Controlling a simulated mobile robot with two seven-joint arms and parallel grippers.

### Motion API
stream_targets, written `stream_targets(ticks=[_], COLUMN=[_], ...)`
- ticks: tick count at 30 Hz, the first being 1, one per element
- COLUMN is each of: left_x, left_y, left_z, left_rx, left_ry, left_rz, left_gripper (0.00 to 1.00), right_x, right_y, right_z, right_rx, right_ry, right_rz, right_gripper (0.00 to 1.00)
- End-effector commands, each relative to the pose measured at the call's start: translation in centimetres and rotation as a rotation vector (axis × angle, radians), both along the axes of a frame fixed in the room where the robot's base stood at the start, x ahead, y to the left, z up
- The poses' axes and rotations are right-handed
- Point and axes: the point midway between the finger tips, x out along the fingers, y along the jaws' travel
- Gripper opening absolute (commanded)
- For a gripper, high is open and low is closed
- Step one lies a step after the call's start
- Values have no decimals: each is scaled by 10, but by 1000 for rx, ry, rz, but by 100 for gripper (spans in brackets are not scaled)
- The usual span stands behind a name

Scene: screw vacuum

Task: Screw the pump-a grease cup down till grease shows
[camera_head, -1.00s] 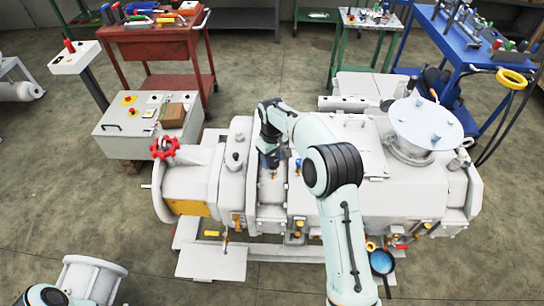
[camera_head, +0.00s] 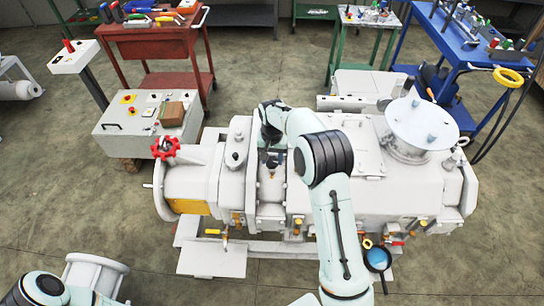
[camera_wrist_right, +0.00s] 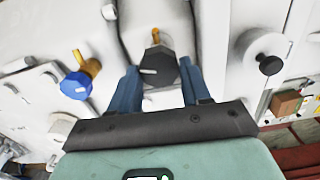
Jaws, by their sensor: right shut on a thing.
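The grease cup (camera_wrist_right: 158,68) is a dark, faceted cap with a white mark on its top, and a brass fitting shows just beyond it. My right gripper (camera_wrist_right: 161,76) is shut on this cup, with one blue-grey finger on each side. In the head view my right gripper (camera_head: 271,157) reaches over the middle of the white pump (camera_head: 190,187), and the cup there is small and hard to make out. Only part of my left arm shows at the bottom left; its gripper is outside the view.
A blue cap (camera_wrist_right: 75,86) on a brass fitting sits left of the cup in the wrist view. A red handwheel (camera_head: 165,149) stands at the pump's left end. A control box (camera_head: 150,116), a red cart (camera_head: 150,30) and a blue cart (camera_head: 470,50) stand behind.

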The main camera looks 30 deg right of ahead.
Motion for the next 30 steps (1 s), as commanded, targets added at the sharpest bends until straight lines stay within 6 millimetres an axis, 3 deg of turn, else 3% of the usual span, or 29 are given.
stream_targets(ticks=[20, 21, 22, 30], left_x=[2, 2, 2, 2], left_y=[0, 0, 0, 0], left_z=[1, 1, 1, 1], left_rx=[0, 0, 0, 0], left_ry=[-2, -2, -2, -2], left_rz=[0, 0, 0, 0], left_gripper=[43, 43, 43, 43], right_x=[0, 0, 0, 0], right_y=[0, 0, 0, 0], right_z=[0, 0, 0, 0], right_rx=[1, 0, 0, 0], right_ry=[-1, -1, -1, 0], right_rz=[-56, -56, -56, -56], right_gripper=[17, 60, 70, 73])
